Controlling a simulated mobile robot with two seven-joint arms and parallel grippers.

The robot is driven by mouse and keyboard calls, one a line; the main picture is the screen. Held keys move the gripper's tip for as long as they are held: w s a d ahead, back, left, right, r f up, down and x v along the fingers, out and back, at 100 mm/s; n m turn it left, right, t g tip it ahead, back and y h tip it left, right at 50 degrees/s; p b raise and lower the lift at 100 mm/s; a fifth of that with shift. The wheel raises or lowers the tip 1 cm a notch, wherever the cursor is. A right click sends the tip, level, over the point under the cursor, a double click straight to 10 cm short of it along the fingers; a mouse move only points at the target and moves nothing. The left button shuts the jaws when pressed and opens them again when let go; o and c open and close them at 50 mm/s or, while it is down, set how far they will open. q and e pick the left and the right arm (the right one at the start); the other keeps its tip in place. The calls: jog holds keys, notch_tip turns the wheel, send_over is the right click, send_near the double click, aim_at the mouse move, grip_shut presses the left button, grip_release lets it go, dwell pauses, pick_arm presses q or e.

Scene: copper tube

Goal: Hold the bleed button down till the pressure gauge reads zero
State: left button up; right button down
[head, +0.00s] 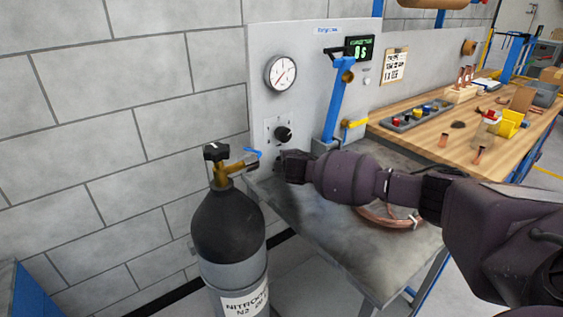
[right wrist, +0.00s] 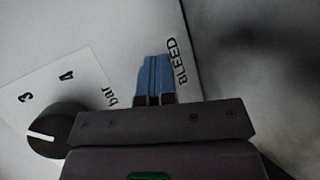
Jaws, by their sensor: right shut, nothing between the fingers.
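The round pressure gauge (head: 281,73), with a white dial and a thin red needle, is on the upright grey panel (head: 263,42). Its scale is too small to read. My right gripper (head: 281,163) is at the panel below the black knob (head: 283,135). In the right wrist view its blue fingers (right wrist: 154,80) are together and empty, pointing at the panel beside the printed word BLEED (right wrist: 181,61). The bleed button itself is hidden behind the gripper, so I cannot tell whether the fingers touch it. My left gripper is out of view.
A black and grey nitrogen cylinder (head: 228,228) with a brass valve (head: 224,172) stands left of my right gripper. A copper coil (head: 388,217) lies on the grey bench under my right arm. A blue post (head: 335,105) and green-lit display (head: 359,48) are to the right.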

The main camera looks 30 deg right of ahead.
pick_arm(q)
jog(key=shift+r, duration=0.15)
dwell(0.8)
pick_arm(e)
jog(key=shift+s+r+p, duration=0.15)
jog(key=shift+s+p, duration=0.35)
jog(key=shift+s, duration=0.4)
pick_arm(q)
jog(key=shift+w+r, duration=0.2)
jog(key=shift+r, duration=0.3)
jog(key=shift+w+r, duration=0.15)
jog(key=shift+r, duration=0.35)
pick_arm(e)
jog(key=shift+f, duration=0.2)
pick_arm(q)
jog(key=shift+p, duration=0.3)
